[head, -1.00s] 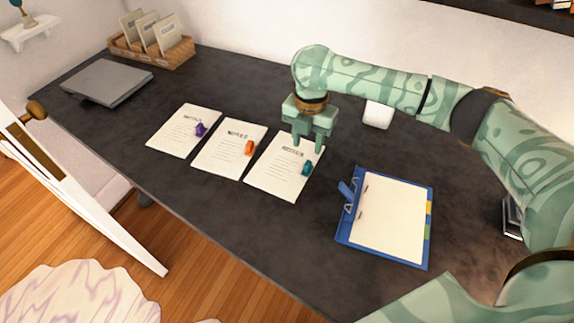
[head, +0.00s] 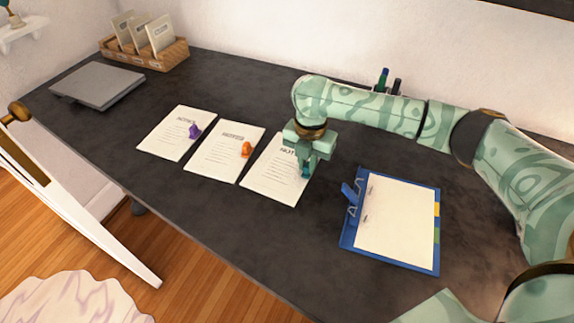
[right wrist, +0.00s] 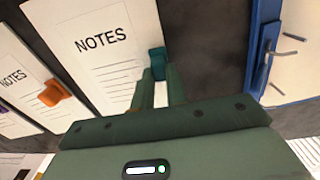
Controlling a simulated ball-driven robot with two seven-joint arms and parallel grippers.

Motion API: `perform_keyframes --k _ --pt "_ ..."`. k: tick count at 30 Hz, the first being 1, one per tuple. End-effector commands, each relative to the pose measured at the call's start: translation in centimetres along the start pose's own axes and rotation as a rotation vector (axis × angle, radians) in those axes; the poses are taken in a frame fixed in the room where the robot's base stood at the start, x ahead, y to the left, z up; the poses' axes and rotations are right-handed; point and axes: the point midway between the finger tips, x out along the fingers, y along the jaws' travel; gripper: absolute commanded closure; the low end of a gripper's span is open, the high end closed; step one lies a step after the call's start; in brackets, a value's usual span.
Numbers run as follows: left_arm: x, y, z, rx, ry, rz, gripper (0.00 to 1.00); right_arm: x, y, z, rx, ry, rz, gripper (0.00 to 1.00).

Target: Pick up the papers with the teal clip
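The papers with the teal clip (head: 277,180) lie flat on the dark desk, rightmost of three stapled-looking sheets headed NOTES. The teal clip (head: 305,172) is on their right edge, partly hidden by my right gripper (head: 306,165). The gripper points down over the clip. In the right wrist view, the papers (right wrist: 108,45) show at upper left and the teal clip (right wrist: 157,62) is just beyond the fingertips (right wrist: 159,78). The fingers are apart, with a gap between them, so the gripper is open. Whether they touch the clip I cannot tell. My left gripper is not in view.
Papers with an orange clip (head: 220,160) and papers with a purple clip (head: 172,138) lie to the left. A blue clipboard (head: 395,220) lies to the right. A grey laptop-like slab (head: 98,85) and a file box (head: 150,55) are at the far left. Dark pens stand behind my arm.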

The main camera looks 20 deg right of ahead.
Motion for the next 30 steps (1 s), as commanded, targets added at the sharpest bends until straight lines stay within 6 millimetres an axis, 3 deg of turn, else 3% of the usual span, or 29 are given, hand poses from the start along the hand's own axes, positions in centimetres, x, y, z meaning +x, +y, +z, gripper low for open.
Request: perform_keyframes --k 11,18,26,30 --pt "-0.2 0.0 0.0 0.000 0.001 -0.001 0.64 -0.3 0.0 0.0 0.000 0.000 0.000 1.00" --pt "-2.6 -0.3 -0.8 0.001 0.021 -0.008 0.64 -4.0 0.1 0.0 0.001 -0.002 0.005 1.00" --pt "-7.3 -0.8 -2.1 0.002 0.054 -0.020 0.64 -10.6 -1.7 -5.0 -0.004 -0.003 0.007 1.00" --pt "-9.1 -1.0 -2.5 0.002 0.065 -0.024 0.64 -11.7 -3.1 -8.7 -0.005 0.000 0.002 1.00"
